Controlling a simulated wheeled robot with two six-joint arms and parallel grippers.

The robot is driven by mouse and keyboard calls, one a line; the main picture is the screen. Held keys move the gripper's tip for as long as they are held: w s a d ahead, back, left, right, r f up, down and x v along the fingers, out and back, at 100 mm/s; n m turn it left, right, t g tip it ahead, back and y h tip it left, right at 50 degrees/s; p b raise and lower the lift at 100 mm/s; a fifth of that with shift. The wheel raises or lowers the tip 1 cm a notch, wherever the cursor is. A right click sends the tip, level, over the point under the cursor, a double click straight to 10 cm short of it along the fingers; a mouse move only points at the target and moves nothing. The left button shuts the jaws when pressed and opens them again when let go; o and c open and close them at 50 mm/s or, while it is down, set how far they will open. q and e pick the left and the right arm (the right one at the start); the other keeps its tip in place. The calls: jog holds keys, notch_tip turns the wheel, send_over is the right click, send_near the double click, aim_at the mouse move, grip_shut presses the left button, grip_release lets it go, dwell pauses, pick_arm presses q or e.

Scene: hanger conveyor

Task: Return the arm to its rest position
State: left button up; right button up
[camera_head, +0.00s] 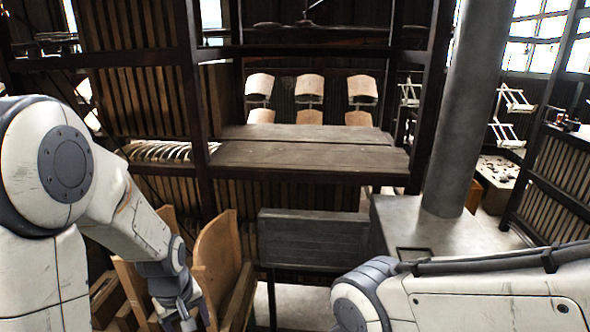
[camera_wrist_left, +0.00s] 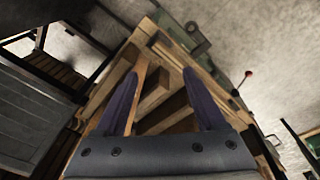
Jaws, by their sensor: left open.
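My left arm comes in from the left in the head view, bent downward, with its gripper (camera_head: 187,318) low at the bottom edge. In the left wrist view my left gripper (camera_wrist_left: 160,75) is open, its two dark fingers apart with nothing held between them. Below the fingers is a wooden crate (camera_wrist_left: 110,88) with slats or boards inside. My right arm reaches in from the lower right in the head view. Its gripper is out of the frame.
Wooden chair-like panels (camera_head: 217,255) stand close beside my left gripper. Pale hangers (camera_head: 160,151) line a rail by a wooden table (camera_head: 310,157).

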pick_arm(q)
jog(key=s+d+r+m+p, duration=0.1)
jog(key=s+d+r+m, duration=0.5)
jog(key=s+d+m, duration=0.2)
jog(key=s+d+r+m+g+h+p, duration=0.1)
jog(key=s+d+r+m+p, duration=0.1)
jog(key=s+d+r+m, duration=0.5)
jog(key=s+d, duration=0.3)
jog(key=shift+m+p, duration=0.3)
jog(key=shift+m, duration=0.1)
pick_arm(e)
notch_tip(320, 180, up, 4)
jog(key=shift+f, duration=0.15)
pick_arm(q)
jog(key=shift+c, duration=0.4)
pick_arm(e)
jog(key=shift+c, duration=0.4)
